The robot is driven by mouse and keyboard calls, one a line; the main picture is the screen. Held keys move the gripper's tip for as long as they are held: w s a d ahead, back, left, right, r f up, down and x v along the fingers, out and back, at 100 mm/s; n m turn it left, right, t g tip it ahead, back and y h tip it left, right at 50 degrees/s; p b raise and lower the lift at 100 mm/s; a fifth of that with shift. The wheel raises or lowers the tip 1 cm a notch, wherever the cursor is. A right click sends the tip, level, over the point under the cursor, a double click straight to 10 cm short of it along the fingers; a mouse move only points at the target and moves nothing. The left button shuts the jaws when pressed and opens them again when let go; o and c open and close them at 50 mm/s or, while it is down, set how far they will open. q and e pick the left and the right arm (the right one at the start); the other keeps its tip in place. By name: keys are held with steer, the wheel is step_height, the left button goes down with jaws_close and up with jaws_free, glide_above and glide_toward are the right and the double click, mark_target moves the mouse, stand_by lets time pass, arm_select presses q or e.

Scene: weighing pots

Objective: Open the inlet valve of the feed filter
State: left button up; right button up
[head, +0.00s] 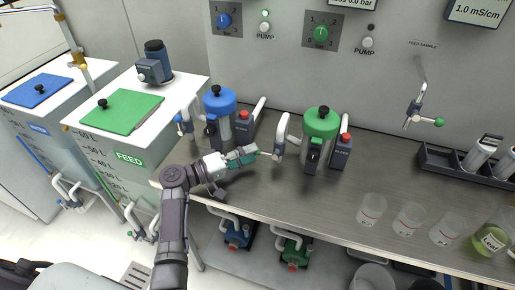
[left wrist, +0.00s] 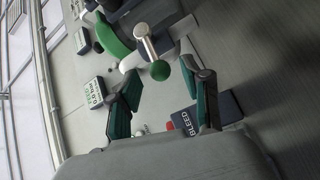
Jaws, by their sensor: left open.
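The feed filter (head: 320,125) is a grey body with a green cap, standing on the bench in the head view. Its inlet valve (head: 279,149) is on the pipe at its left. In the left wrist view, a silver lever (left wrist: 147,45) ends in a green ball knob (left wrist: 160,70). My left gripper (head: 254,153) reaches in from the left, just left of the valve. In the left wrist view, the left gripper (left wrist: 168,80) is open, with the knob between or just beyond its fingertips. I cannot tell whether they touch it. My right gripper is not in view.
A blue-capped filter (head: 219,103) stands behind and left of my gripper. Bleed boxes (head: 341,152) stand beside the filters. Several clear beakers (head: 371,209) stand at the right front. The bench (head: 290,195) is clear in front of the feed filter. A green-lidded feed tank (head: 122,110) is at the left.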

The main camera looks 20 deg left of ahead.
mark_target(266, 154)
arm_select(q)
steer(key=shift+x, duration=1.5)
jaws_close()
